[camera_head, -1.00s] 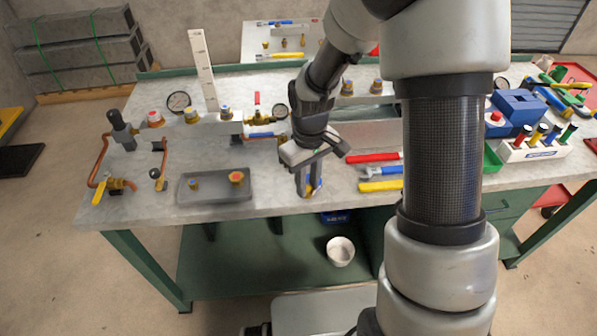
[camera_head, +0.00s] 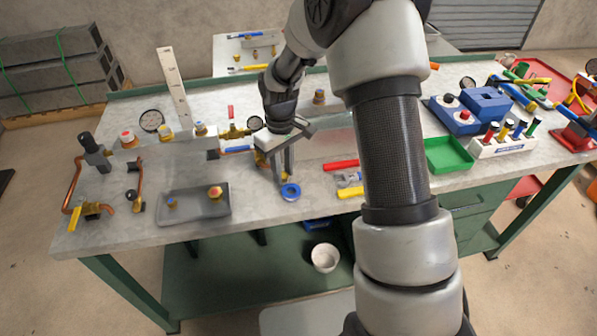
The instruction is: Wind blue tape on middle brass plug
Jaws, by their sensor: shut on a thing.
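My gripper (camera_head: 284,174) points down over the front middle of the bench. It is shut on a small brass piece, seemingly the brass plug (camera_head: 284,177), mostly hidden by the fingers. A blue tape roll (camera_head: 290,191) with a pale core is at the bench front, just below and right of the fingertips. I cannot tell whether the plug touches it. A grey tray (camera_head: 192,214) to the left holds a blue-marked plug (camera_head: 171,203) and a red-marked plug (camera_head: 214,192), with a bare gap between them.
A manifold with gauge (camera_head: 151,121), fittings and copper pipe (camera_head: 72,188) stands at the left. Red (camera_head: 341,164) and yellow-handled tools lie right of my gripper. A green bin (camera_head: 448,154) and marker rack (camera_head: 503,148) are further right. Bare bench lies between tray and tape.

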